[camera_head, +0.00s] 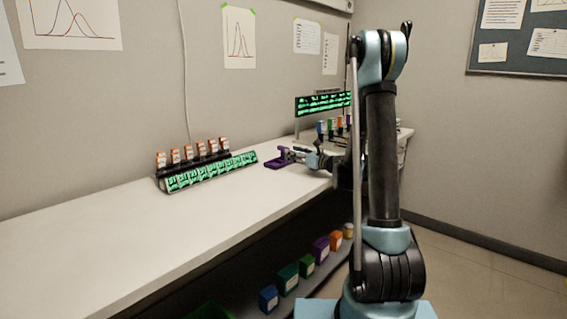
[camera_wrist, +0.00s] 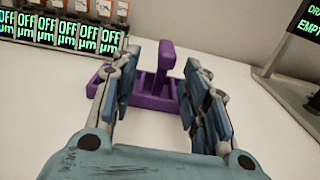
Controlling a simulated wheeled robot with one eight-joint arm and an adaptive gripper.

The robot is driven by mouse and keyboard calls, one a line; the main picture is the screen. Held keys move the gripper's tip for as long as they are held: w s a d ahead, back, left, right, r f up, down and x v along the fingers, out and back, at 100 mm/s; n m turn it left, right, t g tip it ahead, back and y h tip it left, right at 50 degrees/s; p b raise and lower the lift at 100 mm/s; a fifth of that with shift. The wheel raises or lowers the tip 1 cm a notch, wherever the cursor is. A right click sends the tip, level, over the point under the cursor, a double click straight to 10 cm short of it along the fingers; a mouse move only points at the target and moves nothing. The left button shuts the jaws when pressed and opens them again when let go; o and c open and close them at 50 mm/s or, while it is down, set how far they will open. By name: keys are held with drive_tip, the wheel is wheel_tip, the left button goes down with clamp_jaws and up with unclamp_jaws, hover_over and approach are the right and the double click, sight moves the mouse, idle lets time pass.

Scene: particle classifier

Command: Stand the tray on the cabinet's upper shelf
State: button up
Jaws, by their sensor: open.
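The tray is a purple piece with an upright post and handle (camera_wrist: 166,62), standing on the white bench; it also shows in the head view (camera_head: 277,163). My gripper (camera_wrist: 157,84) is open, with its two blue-padded fingers on either side of the tray's upright handle. I cannot tell whether either finger touches it. In the head view my gripper (camera_head: 303,157) is low over the bench, at the tray's right side. No part of the cabinet that I can make out for certain is in view.
A bank of green-lit "OFF" displays (camera_head: 211,170) with orange-topped units stands left of the tray. A second display (camera_head: 323,104) and several coloured pieces are behind my arm. Coloured blocks (camera_head: 288,278) sit on a shelf under the bench. The bench's left part (camera_head: 90,245) is clear.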

sight(283, 155)
drive_tip(key=shift+w+d+x, duration=0.1)
drive_tip(key=shift+w+x, duration=0.05)
drive_tip(key=shift+x, duration=1.55)
drive_tip(key=shift+w+d+x, duration=0.1)
drive_tip(key=shift+w+x, duration=0.05)
drive_tip(key=shift+x, duration=1.6)
clamp_jaws()
